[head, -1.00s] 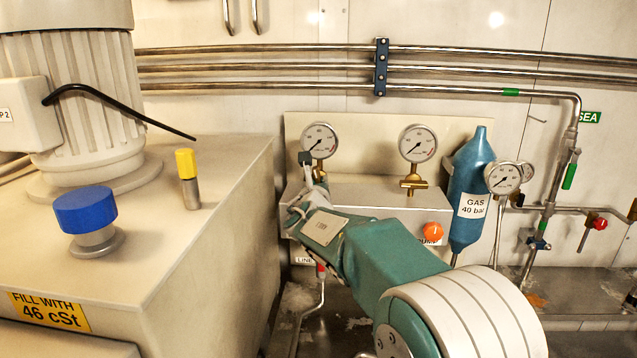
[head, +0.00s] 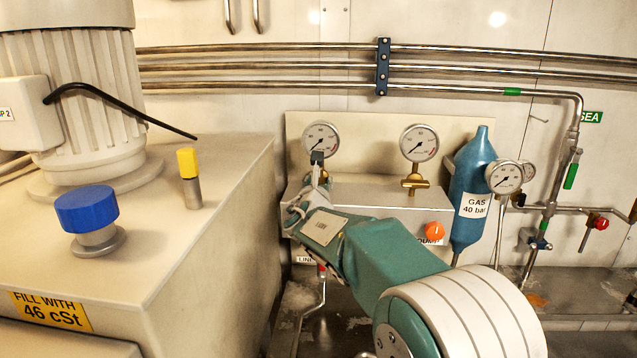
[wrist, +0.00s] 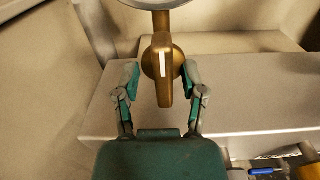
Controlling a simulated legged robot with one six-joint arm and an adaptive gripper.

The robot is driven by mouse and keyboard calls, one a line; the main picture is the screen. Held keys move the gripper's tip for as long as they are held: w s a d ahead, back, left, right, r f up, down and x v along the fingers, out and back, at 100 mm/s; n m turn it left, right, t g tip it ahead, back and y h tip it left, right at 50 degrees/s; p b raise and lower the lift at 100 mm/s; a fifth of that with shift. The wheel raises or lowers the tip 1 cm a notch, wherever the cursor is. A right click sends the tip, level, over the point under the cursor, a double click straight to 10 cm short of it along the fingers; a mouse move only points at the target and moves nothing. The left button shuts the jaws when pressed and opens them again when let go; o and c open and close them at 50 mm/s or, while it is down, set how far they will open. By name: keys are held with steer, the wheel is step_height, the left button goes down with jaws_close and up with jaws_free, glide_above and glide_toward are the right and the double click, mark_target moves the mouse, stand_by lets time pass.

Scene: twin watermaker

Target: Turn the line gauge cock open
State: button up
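The line gauge cock (wrist: 164,88) is brass, with a white stripe along its handle. In the wrist view its handle points up and down, below the rim of a gauge. My gripper (wrist: 160,79) is open, with one finger on each side of the handle and a visible gap on both sides. In the head view my gripper (head: 316,172) is in front of the cock and hides most of it. The line gauge (head: 320,139) is the left of two dials on the panel, above the LINE label (head: 306,259).
A second gauge (head: 419,143) with a brass cock (head: 415,183) stands to the right. An orange knob (head: 434,231) is on the box front, and a blue gas bottle (head: 472,190) is beside it. A large beige tank (head: 190,235) bounds the left.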

steer(key=shift+s, duration=0.1)
steer(key=s, duration=1.1)
steer(key=shift+s+a, duration=0.25)
steer(key=shift+s, duration=0.1)
steer(key=s+d+f+m+g+h, duration=0.2)
steer(key=s+d+m+g+h, duration=0.15)
steer(key=s+d+m, duration=0.55)
steer(key=s+d+f+m+g+h, duration=0.1)
steer(key=s+d+m+g+h, duration=0.3)
steer(key=d+m, duration=0.75)
steer(key=s+f+m+g+y, duration=0.2)
steer(key=s+f+m+y, duration=0.2)
steer(key=s+m, duration=0.3)
steer(key=s+f+m+g+y, duration=0.3)
steer(key=s+m, duration=0.5)
steer(key=s, duration=0.5)
steer(key=shift+f+y, duration=0.55)
steer(key=shift+f, duration=0.25)
